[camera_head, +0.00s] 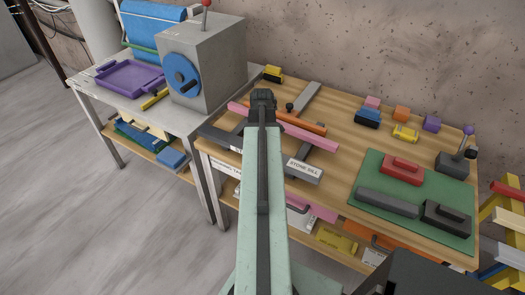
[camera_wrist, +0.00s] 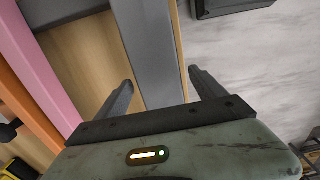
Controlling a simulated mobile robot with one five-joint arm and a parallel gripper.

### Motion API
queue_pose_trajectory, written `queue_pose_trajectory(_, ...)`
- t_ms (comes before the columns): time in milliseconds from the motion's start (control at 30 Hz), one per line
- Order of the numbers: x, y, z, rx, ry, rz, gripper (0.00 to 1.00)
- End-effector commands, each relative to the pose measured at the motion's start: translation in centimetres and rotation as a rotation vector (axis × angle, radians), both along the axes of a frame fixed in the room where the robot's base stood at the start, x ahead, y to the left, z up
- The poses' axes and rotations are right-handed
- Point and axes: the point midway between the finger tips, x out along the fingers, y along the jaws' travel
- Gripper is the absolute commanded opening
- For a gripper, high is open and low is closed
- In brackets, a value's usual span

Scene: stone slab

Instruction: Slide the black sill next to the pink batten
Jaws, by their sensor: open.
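The black sill (camera_head: 221,138) is a long dark bar lying along the front edge of the wooden bench, partly hidden by my arm. In the wrist view the bar (camera_wrist: 158,48) looks grey and runs between my fingers. The pink batten (camera_head: 318,139) lies behind it, roughly parallel, and also shows at the left of the wrist view (camera_wrist: 45,75). A strip of bare wood separates the two. My gripper (camera_head: 263,97) is open, with one finger on each side of the bar in the wrist view (camera_wrist: 164,88). I cannot tell whether either finger touches it.
An orange batten (camera_head: 305,124) lies behind the pink one. A grey cross-piece (camera_head: 300,98) with a black knob lies behind them. A green mat (camera_head: 371,178) with red, grey and black blocks is at the right. Small coloured blocks stand at the back. A "STONE SILL" label (camera_head: 303,167) is at front.

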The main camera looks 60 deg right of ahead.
Motion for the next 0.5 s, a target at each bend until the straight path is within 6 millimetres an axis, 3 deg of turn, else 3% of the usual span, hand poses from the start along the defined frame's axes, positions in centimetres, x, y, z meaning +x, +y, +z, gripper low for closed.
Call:
queue_pose_trajectory(100,-0.02,-0.01,0.13,0.0,0.0,0.0,0.8)
queue_pose_trajectory(167,-0.02,-0.01,0.14,0.0,0.0,-0.001,0.66)
queue_pose_trajectory(400,-0.04,-0.02,0.13,0.0,0.0,-0.001,0.0)
queue_pose_trajectory(500,-0.05,-0.03,0.13,0.0,0.0,-0.001,0.0)
